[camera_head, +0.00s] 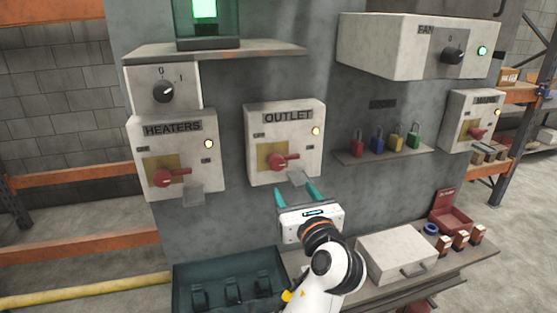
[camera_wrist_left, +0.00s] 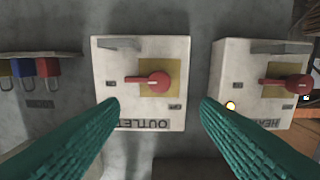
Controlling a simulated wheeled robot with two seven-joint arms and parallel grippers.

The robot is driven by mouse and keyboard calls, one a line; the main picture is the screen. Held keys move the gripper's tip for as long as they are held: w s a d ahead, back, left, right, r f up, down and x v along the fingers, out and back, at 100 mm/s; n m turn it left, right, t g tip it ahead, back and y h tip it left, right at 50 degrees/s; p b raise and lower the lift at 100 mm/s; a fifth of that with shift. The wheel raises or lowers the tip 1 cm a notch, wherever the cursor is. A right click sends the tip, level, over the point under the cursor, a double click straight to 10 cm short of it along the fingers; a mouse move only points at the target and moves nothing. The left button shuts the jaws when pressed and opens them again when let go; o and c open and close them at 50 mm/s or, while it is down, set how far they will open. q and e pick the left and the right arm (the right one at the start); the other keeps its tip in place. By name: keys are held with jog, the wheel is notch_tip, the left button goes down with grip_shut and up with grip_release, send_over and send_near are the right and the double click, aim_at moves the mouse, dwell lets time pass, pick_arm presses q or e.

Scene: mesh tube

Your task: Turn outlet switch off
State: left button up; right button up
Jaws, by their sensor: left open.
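The OUTLET box (camera_head: 254,141) is a pale wall panel with a lit amber lamp (camera_head: 316,131). Its red rotary switch (camera_head: 281,161) sits on a yellow plate, with its handle pointing right, roughly horizontal. In the left wrist view the box looks upside down and the red switch (camera_wrist_left: 150,80) points left. My left gripper (camera_head: 294,188) is open with teal fingers, just below the switch and in front of the box's lower edge. In the wrist view its fingers (camera_wrist_left: 159,101) spread to either side below the switch, with nothing between them. My right gripper is not in view.
The HEATERS box (camera_head: 180,139) with a similar red switch stands to the left. A shelf of padlocks (camera_head: 385,153) is to the right. Below are a dark green bin (camera_head: 195,275) and a white case (camera_head: 393,252). The FAN box (camera_head: 385,42) juts out above right.

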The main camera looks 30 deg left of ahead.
aim_at(278, 164)
pick_arm(q)
jog(key=p+x, duration=0.2)
jog(key=x, duration=0.9)
jog(key=shift+r, duration=0.15)
jog(key=shift+w+a+p, duration=0.35)
jog(key=shift+w, duration=0.05)
jog(key=c, duration=1)
